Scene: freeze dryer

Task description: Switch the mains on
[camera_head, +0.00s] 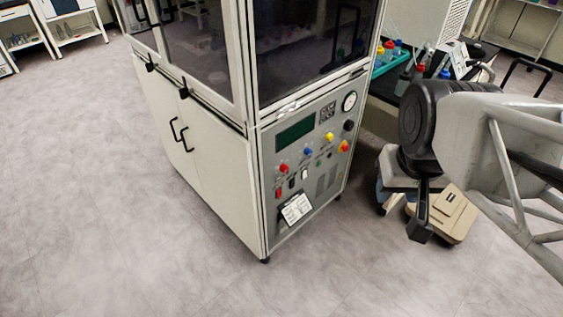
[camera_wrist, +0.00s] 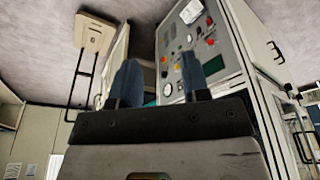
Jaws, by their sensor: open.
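The freeze dryer's control panel (camera_head: 310,160) is on the short side of the white cabinet in the head view. It carries a dark green display (camera_head: 295,131), a round gauge (camera_head: 349,101), red, blue and yellow knobs or buttons, and small dark switches (camera_head: 292,182). I cannot read which control is the mains switch or its position. The panel also shows, inverted, in the wrist view (camera_wrist: 226,48). My gripper (camera_wrist: 159,62) is open, with two dark blue fingers apart and nothing held. The fingers point toward the panel, apart from it. In the head view my arm is right of the cabinet.
A white label card (camera_head: 296,208) is on the panel's lower part. A beige object (camera_head: 451,213) is on the floor at right. A bench behind holds a teal tray (camera_head: 388,62) with coloured-cap bottles. The grey floor (camera_head: 110,200) is clear at left and front.

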